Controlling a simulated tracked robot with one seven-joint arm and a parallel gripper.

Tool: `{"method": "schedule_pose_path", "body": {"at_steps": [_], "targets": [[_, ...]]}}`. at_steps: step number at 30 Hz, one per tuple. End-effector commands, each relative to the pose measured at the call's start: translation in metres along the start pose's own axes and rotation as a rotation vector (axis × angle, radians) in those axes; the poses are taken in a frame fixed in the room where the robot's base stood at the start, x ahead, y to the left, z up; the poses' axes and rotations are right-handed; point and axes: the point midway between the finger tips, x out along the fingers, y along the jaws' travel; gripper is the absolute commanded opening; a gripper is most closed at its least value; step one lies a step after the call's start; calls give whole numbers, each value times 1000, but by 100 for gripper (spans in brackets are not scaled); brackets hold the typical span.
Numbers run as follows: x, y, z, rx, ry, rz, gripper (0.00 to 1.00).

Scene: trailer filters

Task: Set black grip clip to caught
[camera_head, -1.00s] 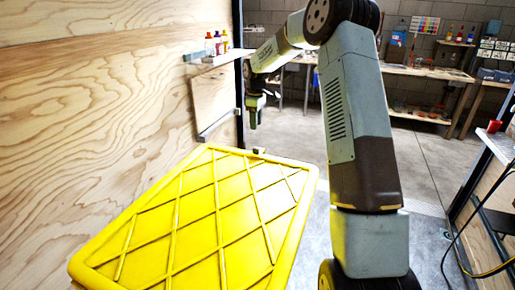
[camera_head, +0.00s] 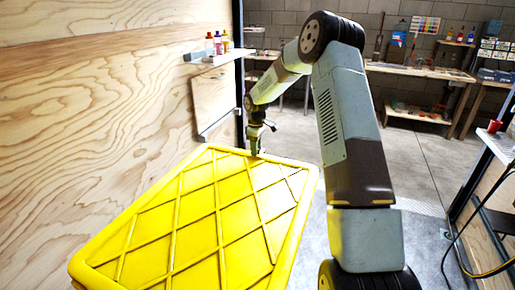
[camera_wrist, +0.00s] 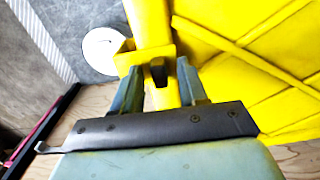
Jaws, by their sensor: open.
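The yellow lid panel (camera_head: 200,235) with raised diagonal ribs lies in front of me in the head view. My gripper (camera_head: 255,150) is at its far edge and covers the clip there. In the wrist view my gripper (camera_wrist: 159,78) is open, with one finger on each side of a small dark piece, which looks like the black grip clip (camera_wrist: 157,73). That piece sits at a yellow bracket (camera_wrist: 124,59) on the rim of the yellow lid (camera_wrist: 240,65). I cannot tell whether the fingers touch it or whether the clip is caught.
A plywood wall (camera_head: 90,100) stands close on the left, with a small shelf (camera_head: 218,58) of bottles. Workbenches (camera_head: 430,72) line the back wall. The grey floor (camera_head: 425,150) right of my arm is clear. A white disc (camera_wrist: 100,48) shows beside the bracket.

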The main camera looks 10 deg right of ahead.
Motion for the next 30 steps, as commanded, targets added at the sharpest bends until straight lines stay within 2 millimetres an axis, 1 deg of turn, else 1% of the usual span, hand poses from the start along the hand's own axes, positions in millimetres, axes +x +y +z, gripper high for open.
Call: {"method": "schedule_pose_path", "body": {"at_steps": [6,19,30], "targets": [[0,0,0,0,0,0,42],[0,0,0,1,0,0,0],[0,0,1,1,0,0,0]]}}
